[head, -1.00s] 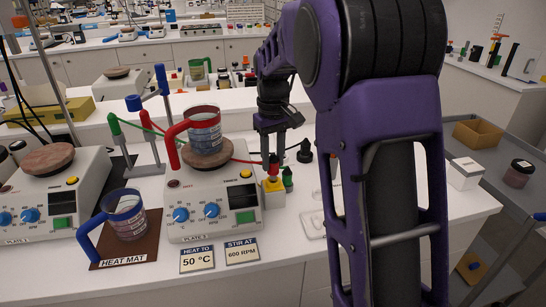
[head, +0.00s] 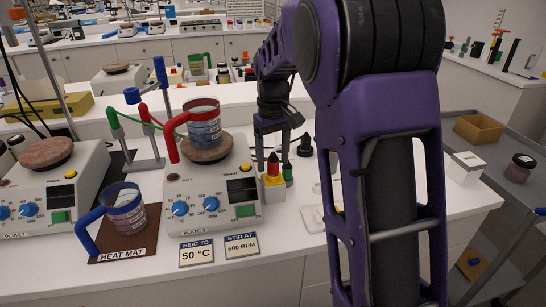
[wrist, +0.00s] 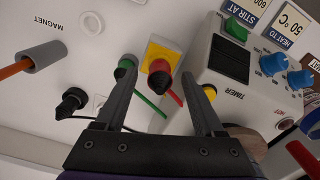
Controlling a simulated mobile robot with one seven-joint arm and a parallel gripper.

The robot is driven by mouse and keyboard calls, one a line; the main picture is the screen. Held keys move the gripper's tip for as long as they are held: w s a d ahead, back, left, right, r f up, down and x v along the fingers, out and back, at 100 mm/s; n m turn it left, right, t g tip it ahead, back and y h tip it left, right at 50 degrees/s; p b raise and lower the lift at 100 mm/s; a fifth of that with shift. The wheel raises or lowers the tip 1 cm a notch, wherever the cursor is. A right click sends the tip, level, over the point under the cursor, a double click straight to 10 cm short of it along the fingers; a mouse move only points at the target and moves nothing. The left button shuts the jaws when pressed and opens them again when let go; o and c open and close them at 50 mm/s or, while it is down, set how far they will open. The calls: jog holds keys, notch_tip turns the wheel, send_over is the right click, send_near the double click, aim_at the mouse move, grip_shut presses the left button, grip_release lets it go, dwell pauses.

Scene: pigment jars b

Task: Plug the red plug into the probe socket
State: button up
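The red plug (head: 273,164) stands upright at the yellow-topped block (head: 273,183) beside the right side of the hotplate. In the wrist view the red plug (wrist: 160,76) is over the yellow square (wrist: 160,53), between my two spread fingers. My gripper (head: 273,149) is open above the plug, with a gap on each side in the wrist view (wrist: 158,72). I cannot tell how deep the plug sits. No readable label marks the yellow block as the probe socket.
A green plug (wrist: 125,68) stands close beside the left finger, and a black plug (wrist: 72,101) lies further left. The hotplate (head: 212,200) with a red-handled beaker (head: 203,128) is close on the other side. A blue-handled beaker (head: 125,212) stands on the heat mat.

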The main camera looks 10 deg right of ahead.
aim_at(273, 157)
notch_tip(273, 157, up, 18)
jog(key=p, duration=0.3)
jog(key=shift+f, duration=0.25)
dwell(0.3)
